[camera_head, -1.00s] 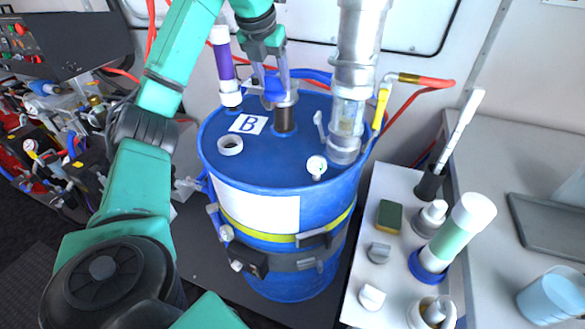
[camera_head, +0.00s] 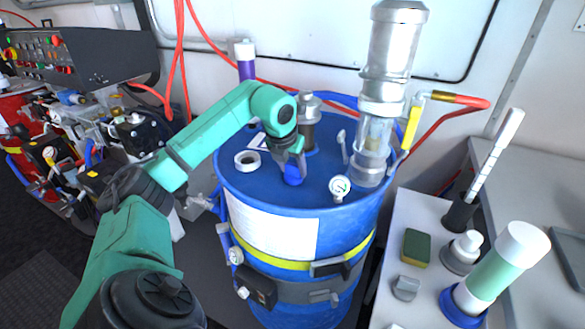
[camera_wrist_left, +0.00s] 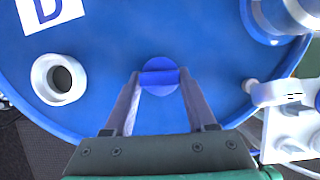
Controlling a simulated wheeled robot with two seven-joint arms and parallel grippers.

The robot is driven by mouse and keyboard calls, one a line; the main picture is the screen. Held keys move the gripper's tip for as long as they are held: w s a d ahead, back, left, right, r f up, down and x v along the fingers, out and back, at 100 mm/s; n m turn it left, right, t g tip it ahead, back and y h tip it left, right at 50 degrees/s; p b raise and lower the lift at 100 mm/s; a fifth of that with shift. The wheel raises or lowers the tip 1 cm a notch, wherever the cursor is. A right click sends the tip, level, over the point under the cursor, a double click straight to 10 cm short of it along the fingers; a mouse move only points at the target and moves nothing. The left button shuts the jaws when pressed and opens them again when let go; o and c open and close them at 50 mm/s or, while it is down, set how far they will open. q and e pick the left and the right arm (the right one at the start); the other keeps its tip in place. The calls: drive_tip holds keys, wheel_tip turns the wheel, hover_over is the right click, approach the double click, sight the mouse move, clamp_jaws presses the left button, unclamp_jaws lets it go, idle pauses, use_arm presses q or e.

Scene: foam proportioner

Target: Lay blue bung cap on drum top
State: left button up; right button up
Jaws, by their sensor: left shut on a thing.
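The blue bung cap (camera_wrist_left: 160,78) is between the fingertips of my left gripper (camera_wrist_left: 159,84) in the left wrist view, and the gripper is shut on it. In the head view the cap (camera_head: 293,174) shows below my left gripper (camera_head: 292,160), over the front middle of the drum top. The blue drum (camera_head: 260,200) stands upright; its top (camera_wrist_left: 110,100) fills most of the wrist view. I cannot tell whether the cap touches the drum top. My right gripper is not in view.
A white ring (camera_head: 248,160) lies on the drum top to the left. A gauge (camera_head: 340,186) and a metal pump column (camera_head: 376,120) stand on its right. A side bench holds a green-yellow sponge (camera_head: 416,247) and a white-green cylinder (camera_head: 497,272).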

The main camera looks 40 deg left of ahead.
use_arm(q)
drive_tip(key=shift+d+f, duration=0.1)
drive_tip(key=shift+f, duration=0.1)
drive_tip(key=o, duration=1.4)
drive_tip(key=shift+r, duration=0.1)
drive_tip(key=shift+r, duration=0.15)
drive_tip(key=p+v, duration=0.1)
drive_tip(key=v, duration=1.1)
